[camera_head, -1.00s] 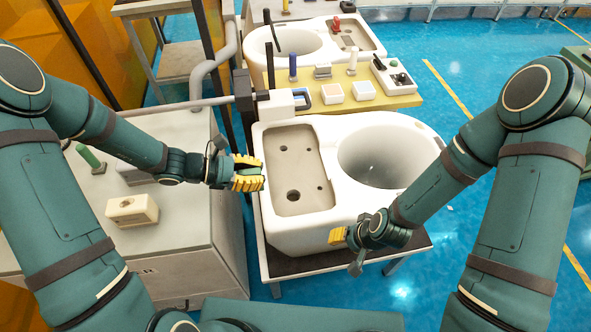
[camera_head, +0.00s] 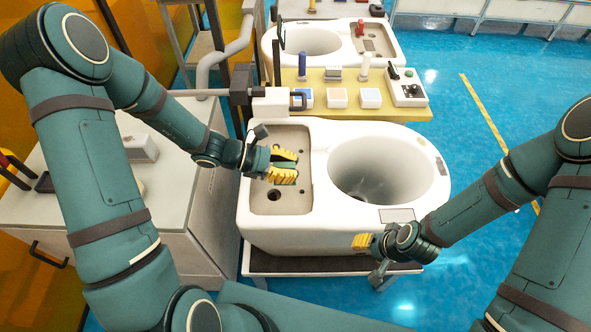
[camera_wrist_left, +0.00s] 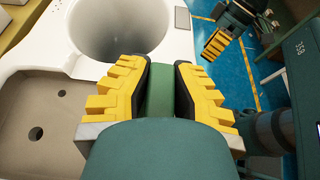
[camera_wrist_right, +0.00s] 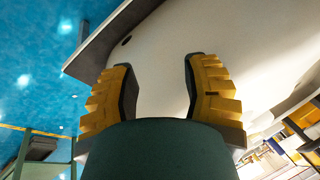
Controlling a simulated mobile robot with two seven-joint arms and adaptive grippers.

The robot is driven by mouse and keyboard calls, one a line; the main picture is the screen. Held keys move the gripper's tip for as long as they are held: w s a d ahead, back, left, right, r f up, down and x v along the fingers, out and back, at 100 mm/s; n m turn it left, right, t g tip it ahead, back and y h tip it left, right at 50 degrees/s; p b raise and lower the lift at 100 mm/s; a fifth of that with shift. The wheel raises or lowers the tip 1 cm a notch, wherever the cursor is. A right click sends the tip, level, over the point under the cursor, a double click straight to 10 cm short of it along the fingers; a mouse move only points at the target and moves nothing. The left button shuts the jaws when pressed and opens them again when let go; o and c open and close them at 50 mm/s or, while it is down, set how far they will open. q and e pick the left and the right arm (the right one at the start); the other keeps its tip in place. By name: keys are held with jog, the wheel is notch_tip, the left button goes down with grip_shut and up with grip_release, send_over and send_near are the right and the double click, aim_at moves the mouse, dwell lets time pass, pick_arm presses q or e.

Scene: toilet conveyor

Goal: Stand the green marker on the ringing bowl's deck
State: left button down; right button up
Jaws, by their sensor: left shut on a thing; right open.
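The green marker (camera_wrist_left: 161,92) is between the yellow fingers of my left gripper (camera_wrist_left: 162,88), which is shut on it. In the head view my left gripper (camera_head: 284,167) is over the recessed deck (camera_head: 297,200) of the near white toilet bowl (camera_head: 330,229). The marker is mostly hidden by the fingers there. Whether anything touches the deck cannot be told. My right gripper (camera_head: 362,242) is at the bowl's front right; the right wrist view shows its fingers (camera_wrist_right: 157,95) open and empty, facing the white bowl's side (camera_wrist_right: 157,50).
The deck has dark round holes, one (camera_head: 274,195) near its front. A second bowl (camera_head: 383,58) stands further back. A grey cabinet (camera_head: 190,165) is at left.

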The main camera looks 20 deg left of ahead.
pick_arm(q)
jog(key=shift+w+d, duration=0.1)
jog(key=shift+d, duration=0.35)
jog(key=shift+f, duration=0.2)
jog(key=b, duration=0.6)
send_near(313, 194)
jog(key=d, duration=0.1)
jog(key=d+r, duration=0.1)
jog(key=d, duration=0.2)
jog(key=shift+w+r, duration=0.25)
jog(key=shift+r, duration=0.05)
jog(key=shift+f+b, duration=1.35)
jog(key=shift+f, duration=0.15)
jog(key=shift+r, duration=0.1)
pick_arm(e)
notch_tip(313, 194, down, 8)
jog(key=s, duration=0.1)
jog(key=shift+a+f+g, duration=0.25)
jog(key=shift+a+g, duration=0.05)
jog(key=shift+a, duration=0.15)
